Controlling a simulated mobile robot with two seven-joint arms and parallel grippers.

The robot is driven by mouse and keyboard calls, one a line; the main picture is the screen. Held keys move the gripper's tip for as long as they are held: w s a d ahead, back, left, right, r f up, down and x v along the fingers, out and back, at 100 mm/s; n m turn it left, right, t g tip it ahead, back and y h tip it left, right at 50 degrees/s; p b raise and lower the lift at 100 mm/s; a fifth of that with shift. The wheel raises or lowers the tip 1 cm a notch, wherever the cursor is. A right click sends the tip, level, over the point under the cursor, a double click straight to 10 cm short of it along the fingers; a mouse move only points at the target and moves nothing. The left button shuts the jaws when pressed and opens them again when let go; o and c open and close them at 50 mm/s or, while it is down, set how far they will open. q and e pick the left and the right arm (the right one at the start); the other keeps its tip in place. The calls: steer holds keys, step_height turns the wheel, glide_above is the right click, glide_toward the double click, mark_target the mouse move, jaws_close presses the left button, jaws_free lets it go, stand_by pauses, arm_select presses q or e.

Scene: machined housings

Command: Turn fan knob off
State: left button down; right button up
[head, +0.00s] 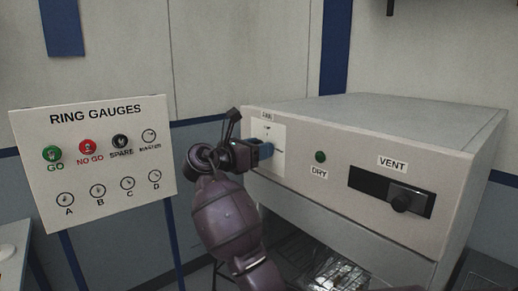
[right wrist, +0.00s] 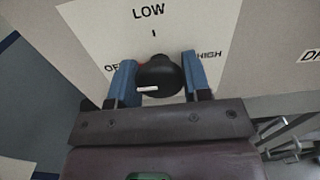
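The fan knob (right wrist: 160,76) is black and round with a short white mark on its face, seen in the right wrist view. It sits on a white plate (right wrist: 88,22) lettered LOW above, OFF at the left, partly hidden, and HIGH at the right. My right gripper (right wrist: 160,75) has one blue finger on each side of the knob, and the knob fills the gap between them. In the head view my right gripper (head: 266,150) reaches the plate (head: 266,131) under the FAN label and hides the knob. My left gripper is not in view.
The grey cabinet (head: 425,119) also bears a green DRY button (head: 320,156) and a black VENT slot with a knob (head: 400,203). Below is an open bay with a wire rack (head: 335,275). A RING GAUGES board (head: 105,185) stands at the left, close to my right arm.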

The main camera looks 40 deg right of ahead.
steer(key=o, duration=0.5)
steer(key=shift+c, duration=0.2)
steer(key=a+b, duration=0.2)
steer(key=a, duration=0.9)
steer(key=shift+s, duration=0.45)
steer(key=shift+d, duration=0.1)
